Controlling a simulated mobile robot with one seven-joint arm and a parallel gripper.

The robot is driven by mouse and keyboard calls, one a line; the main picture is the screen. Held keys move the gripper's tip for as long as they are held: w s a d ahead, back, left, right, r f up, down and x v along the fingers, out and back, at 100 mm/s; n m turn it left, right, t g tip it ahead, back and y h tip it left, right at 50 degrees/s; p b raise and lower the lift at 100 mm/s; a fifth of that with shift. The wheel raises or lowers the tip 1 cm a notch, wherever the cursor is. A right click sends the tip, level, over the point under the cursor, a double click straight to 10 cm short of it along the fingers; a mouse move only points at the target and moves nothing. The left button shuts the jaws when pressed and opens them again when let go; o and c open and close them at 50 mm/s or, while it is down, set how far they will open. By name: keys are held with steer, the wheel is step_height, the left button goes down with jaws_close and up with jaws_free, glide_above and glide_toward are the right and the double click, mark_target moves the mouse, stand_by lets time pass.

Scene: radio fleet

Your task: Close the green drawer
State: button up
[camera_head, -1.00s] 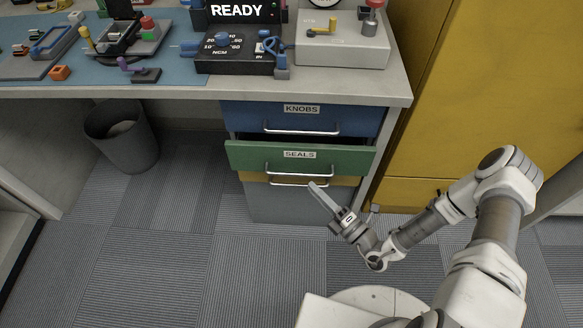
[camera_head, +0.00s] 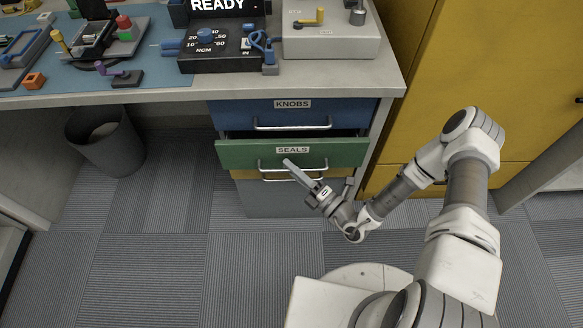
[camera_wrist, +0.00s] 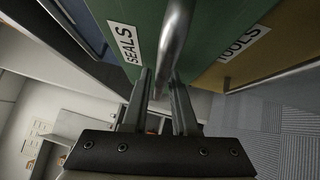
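The green drawer (camera_head: 235,153), labelled SEALS, stands partly open, its front out beyond the blue drawer above, with a dark gap over it. Its metal bar handle (camera_head: 328,167) runs across the front. My gripper (camera_head: 288,163) is at this handle, its tips near the drawer's middle, just under the label. In the wrist view the green front (camera_wrist: 145,20) and the handle (camera_wrist: 176,35) are close ahead. My gripper's two fingers (camera_wrist: 160,85) are apart, and the bar lines up with the gap between them. Whether they touch it I cannot tell.
The blue KNOBS drawer (camera_head: 235,112) above looks shut. A yellow TOOLS drawer (camera_wrist: 240,50) sits below the green one. A worktop (camera_head: 340,98) overhangs the drawers. A yellow cabinet (camera_head: 480,70) stands at right, a bin (camera_head: 105,140) at left.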

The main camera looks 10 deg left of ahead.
jaws_close()
steer(key=shift+w, duration=0.1)
stand_by(1.2)
